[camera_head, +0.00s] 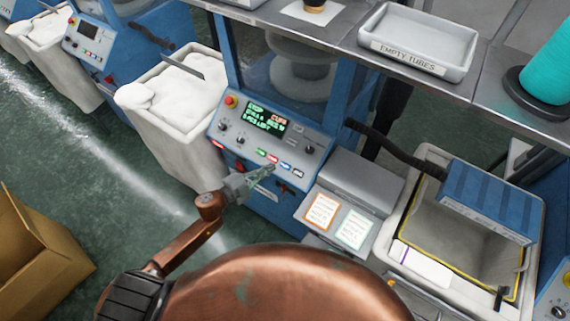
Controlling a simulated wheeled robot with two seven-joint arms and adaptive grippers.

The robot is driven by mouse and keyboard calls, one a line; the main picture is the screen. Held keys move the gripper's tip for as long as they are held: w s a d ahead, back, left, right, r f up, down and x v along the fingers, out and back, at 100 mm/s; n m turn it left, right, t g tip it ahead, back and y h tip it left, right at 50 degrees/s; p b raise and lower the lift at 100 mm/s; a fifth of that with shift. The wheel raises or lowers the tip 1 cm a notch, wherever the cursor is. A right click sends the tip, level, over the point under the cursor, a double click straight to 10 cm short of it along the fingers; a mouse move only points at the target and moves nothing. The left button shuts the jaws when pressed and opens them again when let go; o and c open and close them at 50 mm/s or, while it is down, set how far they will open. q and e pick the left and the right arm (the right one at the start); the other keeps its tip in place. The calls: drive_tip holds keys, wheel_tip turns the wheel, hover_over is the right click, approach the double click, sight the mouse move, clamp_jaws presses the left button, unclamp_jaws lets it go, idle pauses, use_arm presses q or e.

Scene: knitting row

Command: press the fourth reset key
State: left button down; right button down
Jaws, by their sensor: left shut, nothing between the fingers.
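The control panel (240,148) is on the front of the blue knitting machine in the middle. It has a dark screen (265,120) with green and orange text. Below the screen is a slanting row of small keys: a green key (261,153), a red key (272,159), a blue key (285,165) and a whitish key (298,174) at the right end. My left gripper (266,174) is shut and empty. Its tips are close below the red and blue keys; I cannot tell whether they touch the panel. My right gripper is not in view.
A red stop button (231,101) and black knobs are on the same panel. A bin of white fabric (170,90) stands to the left. A grey box with two printed cards (321,211) and an open bin (460,235) are to the right. A cardboard box (40,245) stands at lower left.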

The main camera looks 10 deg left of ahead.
sight(285, 166)
use_arm(q)
drive_tip(key=shift+s+d+r+m+h, duration=0.2)
drive_tip(key=shift+d+r, duration=0.2)
drive_tip(key=shift+r, duration=0.2)
drive_tip(key=shift+s+d+r+m+h, duration=0.1)
drive_tip(key=shift+d+r+m, duration=0.1)
drive_tip(key=shift+d+r, duration=0.3)
drive_tip(key=shift+a, duration=0.15)
drive_tip(key=w+f+b, duration=0.1)
drive_tip(key=f+b, duration=0.1)
drive_tip(key=w+d+f+b, duration=0.1)
drive_tip(key=w+f+b, duration=0.3)
drive_tip(key=shift+d+f+b, duration=0.3)
drive_tip(key=shift+d+b, duration=0.1)
drive_tip(key=shift+w+f, duration=0.1)
idle(0.4)
